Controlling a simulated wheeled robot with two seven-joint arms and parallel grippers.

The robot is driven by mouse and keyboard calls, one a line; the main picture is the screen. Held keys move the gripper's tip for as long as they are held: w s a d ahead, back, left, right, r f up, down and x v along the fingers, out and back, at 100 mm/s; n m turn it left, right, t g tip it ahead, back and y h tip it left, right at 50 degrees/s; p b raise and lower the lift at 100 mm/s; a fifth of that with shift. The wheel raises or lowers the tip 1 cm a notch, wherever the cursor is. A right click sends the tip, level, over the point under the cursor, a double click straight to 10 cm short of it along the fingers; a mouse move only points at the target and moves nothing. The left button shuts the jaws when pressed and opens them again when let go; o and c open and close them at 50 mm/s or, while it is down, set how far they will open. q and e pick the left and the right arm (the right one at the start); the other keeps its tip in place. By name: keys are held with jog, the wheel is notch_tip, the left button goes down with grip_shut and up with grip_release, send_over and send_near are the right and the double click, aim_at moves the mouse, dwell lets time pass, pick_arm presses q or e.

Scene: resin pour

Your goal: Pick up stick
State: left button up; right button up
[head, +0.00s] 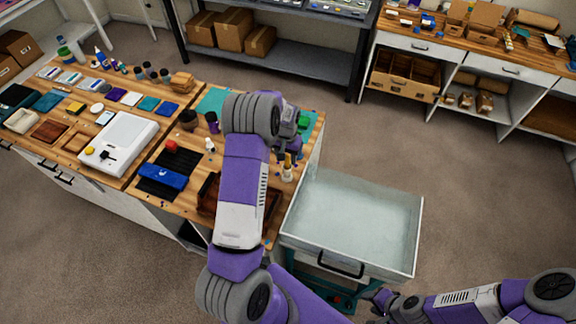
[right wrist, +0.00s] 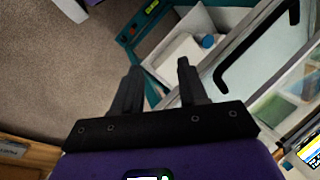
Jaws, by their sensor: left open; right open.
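I cannot make out the stick for certain in either view. My left gripper (head: 288,158) is over the right end of the wooden workbench (head: 138,192), beside a small yellow-topped bottle (head: 287,172). My left arm hides part of the bench there. Its fingers are small and partly hidden in the head view, but it is open. My right gripper (right wrist: 158,82) is open with nothing between its fingers in the right wrist view. It is low at the front, beside the drawer unit, and shows at the bottom of the head view (head: 380,298).
An open, pale drawer-like bin (head: 350,213) juts out right of the bench. The bench holds a white scale-like box (head: 118,142), a blue cloth-like item (head: 163,177) and several bottles. A shelf with cardboard boxes (head: 235,27) stands behind. The floor (head: 470,170) at right is clear.

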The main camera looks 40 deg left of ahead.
aim_at(287, 161)
pick_arm(q)
jog(key=shift+w+a+f+p, duration=0.1)
jog(key=shift+w+f+p, duration=0.1)
jog(key=shift+f, duration=0.85)
jog(key=shift+w+a+f+p, duration=0.1)
jog(key=shift+w+f, duration=0.1)
jog(key=shift+f, duration=0.8)
jog(key=shift+c, duration=0.5)
grip_shut()
